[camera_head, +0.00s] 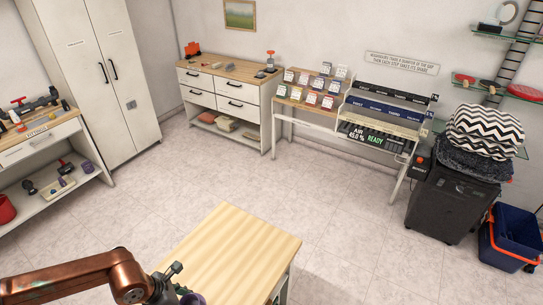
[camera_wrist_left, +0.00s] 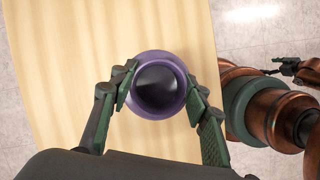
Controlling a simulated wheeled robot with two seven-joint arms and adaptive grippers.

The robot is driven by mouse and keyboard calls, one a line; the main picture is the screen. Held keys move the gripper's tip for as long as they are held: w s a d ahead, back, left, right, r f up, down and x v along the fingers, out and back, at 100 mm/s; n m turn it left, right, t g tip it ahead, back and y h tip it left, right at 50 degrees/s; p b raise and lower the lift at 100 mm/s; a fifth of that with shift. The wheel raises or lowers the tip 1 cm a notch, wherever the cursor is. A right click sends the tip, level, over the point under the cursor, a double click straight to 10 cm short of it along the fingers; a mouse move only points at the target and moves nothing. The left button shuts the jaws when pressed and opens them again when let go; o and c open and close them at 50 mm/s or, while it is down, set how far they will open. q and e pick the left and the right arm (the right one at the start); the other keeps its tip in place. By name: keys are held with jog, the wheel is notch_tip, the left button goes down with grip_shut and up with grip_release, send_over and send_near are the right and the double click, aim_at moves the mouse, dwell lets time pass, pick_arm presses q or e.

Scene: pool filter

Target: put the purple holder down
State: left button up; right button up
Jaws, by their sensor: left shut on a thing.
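The purple holder (camera_wrist_left: 158,86) is a round, open-topped cup with a dark inside, seen from above in the left wrist view. My left gripper (camera_wrist_left: 162,80) is shut on it, one green finger on each side. In the head view the holder (camera_head: 193,299) is only partly visible at the bottom edge, beside my left gripper (camera_head: 176,284). Both are at the near left part of the pale wooden tabletop (camera_head: 235,250). I cannot tell whether the holder touches the wood. A dark gripper part of my right arm (camera_wrist_left: 290,66) shows at the right of the wrist view; its jaw state is unclear.
The tabletop around the holder is bare. Open tiled floor surrounds the table. Farther off stand a workbench (camera_head: 40,142), a tall cabinet (camera_head: 95,75), a drawer unit (camera_head: 222,90), a display stand (camera_head: 370,115), a dark bin (camera_head: 450,200) and a blue bucket (camera_head: 508,240).

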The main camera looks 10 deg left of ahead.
pick_arm(q)
jog(key=w+d+m+g+h, duration=0.1)
jog(key=w+d+m+g, duration=0.45)
jog(key=m, duration=0.75)
jog(key=d+r+m+g+y, duration=0.2)
jog(key=d+r+m+y, duration=0.2)
jog(key=d+m, duration=0.4)
jog(key=shift+w+d+r+m, duration=0.3)
jog(key=shift+w+m, duration=0.1)
jog(key=shift+m, duration=2.5)
